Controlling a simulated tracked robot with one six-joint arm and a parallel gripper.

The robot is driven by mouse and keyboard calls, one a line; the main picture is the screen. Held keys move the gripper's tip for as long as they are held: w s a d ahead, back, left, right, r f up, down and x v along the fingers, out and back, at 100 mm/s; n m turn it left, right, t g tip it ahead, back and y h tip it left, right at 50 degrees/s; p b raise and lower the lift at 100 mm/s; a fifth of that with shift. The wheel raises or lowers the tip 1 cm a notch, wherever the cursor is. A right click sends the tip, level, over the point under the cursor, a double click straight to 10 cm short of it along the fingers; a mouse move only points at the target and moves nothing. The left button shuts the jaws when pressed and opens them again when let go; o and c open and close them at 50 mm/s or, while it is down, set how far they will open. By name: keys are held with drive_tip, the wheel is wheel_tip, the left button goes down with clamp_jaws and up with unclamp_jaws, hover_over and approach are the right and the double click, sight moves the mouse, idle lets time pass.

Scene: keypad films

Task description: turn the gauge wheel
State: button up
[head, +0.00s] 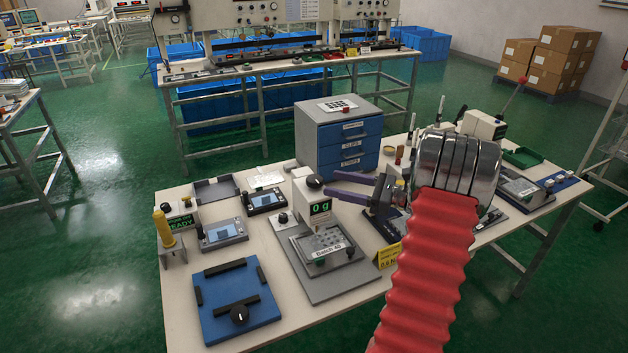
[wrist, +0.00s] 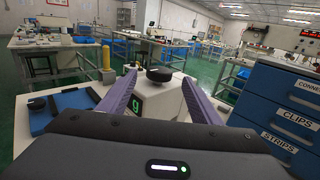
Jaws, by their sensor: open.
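The gauge wheel is a black round knob (head: 314,181) on top of a white gauge housing (head: 300,188) with a green-lit display. In the wrist view the black knob (wrist: 159,74) shows between the tips of my two purple fingers, with the display (wrist: 136,105) below it. My gripper (head: 330,183) is open and empty, its fingers pointing left at the knob from the right. The fingertips are close to the knob; the head view shows them just to its right, not around it. The exact gap cannot be told.
A plate fixture (head: 328,255) stands in front of the gauge. A blue drawer cabinet (head: 340,138) stands behind, and in the wrist view the cabinet (wrist: 285,105) is close on the right. A blue board (head: 236,300) and a yellow post (head: 163,228) are at the left.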

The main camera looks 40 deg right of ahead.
sight(315, 178)
drive_tip(key=x, duration=0.7)
drive_tip(key=shift+w+a, duration=0.1)
drive_tip(key=shift+w, duration=0.15)
drive_tip(key=shift+c, duration=0.2)
drive_tip(key=c, duration=0.9)
drive_tip(key=shift+a, duration=0.1)
drive_tip(key=shift+c, duration=0.4)
